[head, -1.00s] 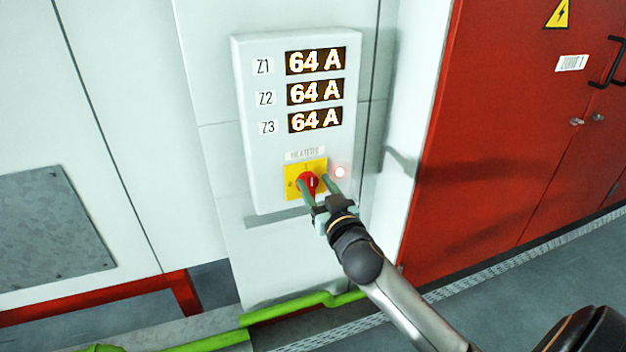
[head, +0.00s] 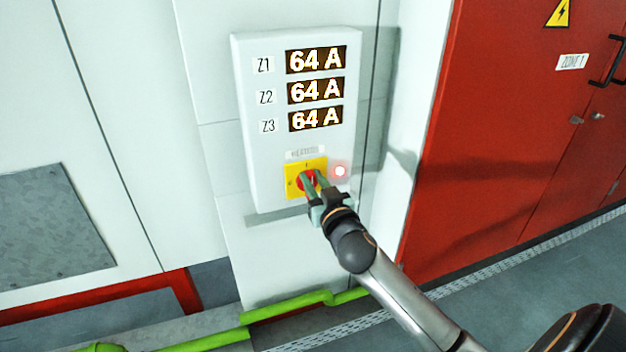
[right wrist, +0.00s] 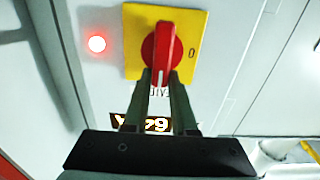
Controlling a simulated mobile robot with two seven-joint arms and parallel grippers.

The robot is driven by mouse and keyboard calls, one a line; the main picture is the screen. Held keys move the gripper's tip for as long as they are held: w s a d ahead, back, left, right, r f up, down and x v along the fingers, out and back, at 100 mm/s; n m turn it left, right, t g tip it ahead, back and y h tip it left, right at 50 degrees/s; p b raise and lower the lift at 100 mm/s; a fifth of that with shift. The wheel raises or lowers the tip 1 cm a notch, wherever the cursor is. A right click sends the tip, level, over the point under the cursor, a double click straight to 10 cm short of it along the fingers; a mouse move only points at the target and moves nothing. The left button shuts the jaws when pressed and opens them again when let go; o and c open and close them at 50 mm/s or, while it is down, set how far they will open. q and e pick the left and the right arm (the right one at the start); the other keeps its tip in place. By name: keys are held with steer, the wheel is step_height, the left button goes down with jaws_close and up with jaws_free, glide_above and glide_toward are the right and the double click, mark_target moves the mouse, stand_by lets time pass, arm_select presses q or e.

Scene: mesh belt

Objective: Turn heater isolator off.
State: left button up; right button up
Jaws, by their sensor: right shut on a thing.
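The heater isolator is a red rotary knob (head: 302,182) on a yellow plate (head: 291,190), low on a white wall box. In the right wrist view the knob's red handle (right wrist: 163,45) stands upright in the picture, in line with my fingers. A "0" mark on the yellow plate (right wrist: 192,25) lies to the right of the handle there. My right gripper (head: 313,178) is shut on the handle, one finger on each side. It also shows in the right wrist view (right wrist: 161,76). The fingers hide part of the knob in the head view. My left gripper is not in view.
The white box (head: 262,180) has three displays (head: 316,91), each reading 64 A. A red lamp (head: 340,171) glows beside the knob. A red cabinet (head: 490,130) stands to the right. A green pipe (head: 290,306) runs low below the box.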

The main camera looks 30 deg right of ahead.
steer(key=shift+a+n, duration=0.1)
steer(key=shift+n, duration=0.3)
jaws_close()
steer(key=n+p, duration=0.1)
steer(key=n, duration=0.3)
steer(key=a+f+n+p, duration=0.1)
steer(key=n+p, duration=0.1)
steer(key=n, duration=0.2)
steer(key=a+n+p, duration=0.1)
steer(key=n, duration=0.4)
steer(key=shift+w+a+f, duration=0.15)
steer(key=shift+w+f, duration=0.15)
steer(key=shift+f, duration=0.05)
steer(key=shift+a+f+n+p, duration=0.1)
steer(key=shift+f+n+p, duration=0.15)
steer(key=shift+n, duration=0.8)
steer(key=shift+f+n+p, duration=0.15)
steer(key=shift+f+n, duration=0.1)
steer(key=shift+n, duration=0.8)
steer(key=o, duration=0.9)
jaws_free()
steer(key=shift+c, duration=0.2)
